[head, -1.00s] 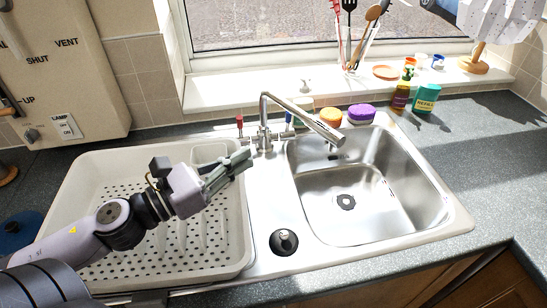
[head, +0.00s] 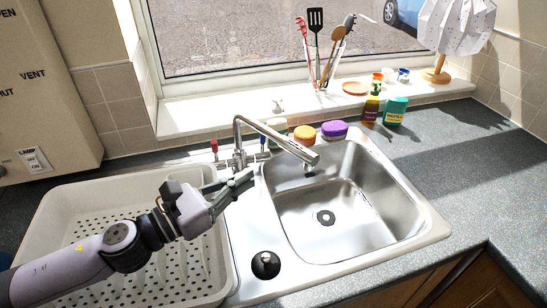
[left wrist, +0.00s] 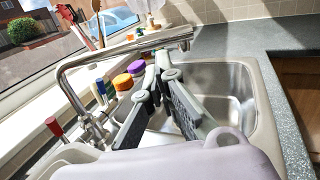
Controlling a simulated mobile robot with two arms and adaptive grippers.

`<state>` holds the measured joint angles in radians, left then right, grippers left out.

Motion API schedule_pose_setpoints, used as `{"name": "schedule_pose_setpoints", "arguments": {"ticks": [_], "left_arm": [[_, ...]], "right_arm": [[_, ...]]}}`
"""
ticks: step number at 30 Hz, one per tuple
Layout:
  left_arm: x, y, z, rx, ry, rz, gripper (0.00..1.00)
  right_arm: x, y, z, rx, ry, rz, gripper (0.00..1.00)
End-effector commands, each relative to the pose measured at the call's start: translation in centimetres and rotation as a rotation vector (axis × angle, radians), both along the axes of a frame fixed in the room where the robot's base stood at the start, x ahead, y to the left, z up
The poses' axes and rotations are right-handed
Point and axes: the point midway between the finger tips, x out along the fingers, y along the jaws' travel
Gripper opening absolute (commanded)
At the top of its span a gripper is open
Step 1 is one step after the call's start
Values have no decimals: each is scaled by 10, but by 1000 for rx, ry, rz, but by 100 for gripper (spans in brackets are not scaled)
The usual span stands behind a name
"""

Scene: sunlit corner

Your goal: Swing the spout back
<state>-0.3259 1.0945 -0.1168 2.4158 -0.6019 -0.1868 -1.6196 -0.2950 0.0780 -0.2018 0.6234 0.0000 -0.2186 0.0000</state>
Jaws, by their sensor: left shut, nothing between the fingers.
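The chrome tap's spout (head: 280,138) rises from its base (head: 240,160) behind the sink and slants right, its end over the bowl. It also crosses the left wrist view (left wrist: 125,47) above my fingers. My left gripper (head: 246,181) is shut and empty, just in front of the tap base and below the spout in the head view. In the left wrist view its fingertips (left wrist: 160,62) come near the spout in the picture; I cannot tell whether they touch it. My right gripper is not in view.
The steel sink bowl (head: 370,215) is empty. A drying rack (head: 60,210) lies under my left arm. A black plug (head: 265,264) sits on the sink's front ledge.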

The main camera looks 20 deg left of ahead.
Motion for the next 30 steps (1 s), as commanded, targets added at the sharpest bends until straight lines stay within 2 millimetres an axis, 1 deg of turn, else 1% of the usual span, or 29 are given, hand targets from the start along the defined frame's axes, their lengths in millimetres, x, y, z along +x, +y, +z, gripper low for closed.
{"name": "schedule_pose_setpoints", "arguments": {"ticks": [1, 5, 21, 24, 30], "left_arm": [[4, -2, 4, -1, -4, 0, 0], [12, -9, 4, 0, -4, -3, 0], [58, -40, 6, -1, -1, -1, 0], [63, -43, 5, 0, -1, -1, 0], [66, -45, 3, 3, 1, -2, 0]], "right_arm": [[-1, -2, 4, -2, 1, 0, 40], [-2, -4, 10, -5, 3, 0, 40], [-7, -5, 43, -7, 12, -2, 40], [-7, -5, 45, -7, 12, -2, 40], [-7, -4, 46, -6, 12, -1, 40]]}}
